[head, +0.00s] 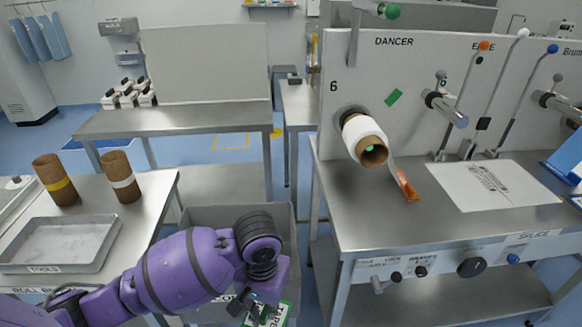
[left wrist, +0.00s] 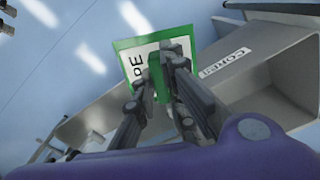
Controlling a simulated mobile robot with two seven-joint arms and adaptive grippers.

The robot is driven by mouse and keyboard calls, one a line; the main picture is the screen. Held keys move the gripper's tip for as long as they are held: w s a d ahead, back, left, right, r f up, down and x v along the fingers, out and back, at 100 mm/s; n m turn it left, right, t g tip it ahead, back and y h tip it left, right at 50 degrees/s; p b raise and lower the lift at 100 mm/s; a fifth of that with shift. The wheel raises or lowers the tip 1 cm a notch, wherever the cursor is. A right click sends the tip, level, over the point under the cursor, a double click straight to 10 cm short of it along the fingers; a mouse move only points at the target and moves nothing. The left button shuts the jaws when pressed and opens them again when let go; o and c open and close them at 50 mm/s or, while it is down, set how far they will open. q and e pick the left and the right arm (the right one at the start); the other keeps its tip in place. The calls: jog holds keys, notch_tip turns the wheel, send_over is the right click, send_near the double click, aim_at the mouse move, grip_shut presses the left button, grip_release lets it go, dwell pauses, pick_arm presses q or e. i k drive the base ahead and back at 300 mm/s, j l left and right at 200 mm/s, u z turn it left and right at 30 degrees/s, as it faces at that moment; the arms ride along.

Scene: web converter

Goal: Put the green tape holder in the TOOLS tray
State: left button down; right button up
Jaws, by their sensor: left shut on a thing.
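The green tape holder (head: 279,315) has a white label with "TAPE" partly readable. It shows at the bottom of the head view and also in the left wrist view (left wrist: 125,47). My left gripper (head: 262,303) is shut on it, with both fingers on its green part in the left wrist view (left wrist: 164,68). The holder is held in front of the grey bin. The TOOLS tray (head: 102,229) is a shallow metal tray on the left table, apart from the gripper. It looks empty. My right gripper is not in view.
A grey bin (head: 284,214) stands between the left table and the machine bench. Two brown cores (head: 57,188) (head: 122,185) stand behind the tray.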

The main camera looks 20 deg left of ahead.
aim_at(46, 249)
jog(key=k+j, duration=0.15)
jog(key=j, duration=0.75)
jog(key=k+j+u, duration=0.1)
jog(key=j, duration=0.8)
jog(key=k+j+u, duration=0.1)
jog(key=j, duration=0.8)
jog(key=i+j, duration=0.1)
jog(key=j, duration=0.25)
jog(key=i+j, duration=0.1)
jog(key=j, duration=0.3)
jog(key=i+j, duration=0.1)
jog(key=j, duration=0.25)
